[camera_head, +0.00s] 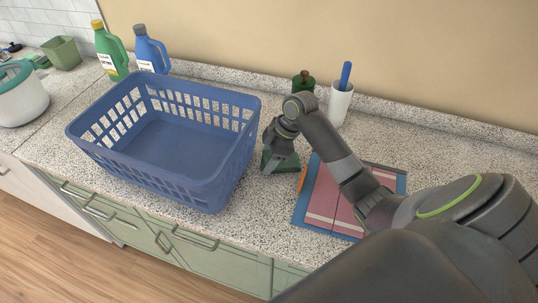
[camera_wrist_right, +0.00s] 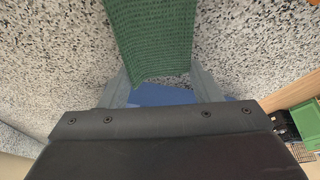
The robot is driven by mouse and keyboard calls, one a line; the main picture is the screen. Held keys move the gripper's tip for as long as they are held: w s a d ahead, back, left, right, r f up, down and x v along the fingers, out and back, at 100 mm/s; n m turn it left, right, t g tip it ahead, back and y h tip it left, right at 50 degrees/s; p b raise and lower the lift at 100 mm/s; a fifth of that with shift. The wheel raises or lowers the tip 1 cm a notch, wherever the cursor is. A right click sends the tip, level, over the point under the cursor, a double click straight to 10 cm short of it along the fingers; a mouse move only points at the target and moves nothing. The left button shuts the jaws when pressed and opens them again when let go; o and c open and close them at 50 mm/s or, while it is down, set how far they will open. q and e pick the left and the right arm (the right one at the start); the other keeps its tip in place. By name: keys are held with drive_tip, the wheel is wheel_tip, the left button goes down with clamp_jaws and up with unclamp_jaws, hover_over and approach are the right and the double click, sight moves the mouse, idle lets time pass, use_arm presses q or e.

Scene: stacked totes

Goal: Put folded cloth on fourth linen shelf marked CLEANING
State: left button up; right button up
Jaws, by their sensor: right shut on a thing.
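A green folded cloth (camera_head: 287,161) is at my right gripper (camera_head: 268,160), just right of the blue basket in the head view. In the right wrist view the green ribbed cloth (camera_wrist_right: 152,42) runs between the two fingers, and the gripper is shut on it. The cloth is low over the speckled counter; I cannot tell whether it touches it. The gripper hides part of the cloth in the head view. No linen shelf and no CLEANING mark are in view. My left gripper is not in view.
An empty blue laundry basket (camera_head: 205,187) stands left of the gripper. A pink and blue folded textile (camera_head: 323,197) lies under my right arm. A white cup (camera_head: 341,103) with a blue-handled tool and green and blue bottles (camera_head: 150,50) stand at the back.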

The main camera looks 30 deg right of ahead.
drive_tip(key=o, duration=1)
drive_tip(key=shift+f, duration=0.1)
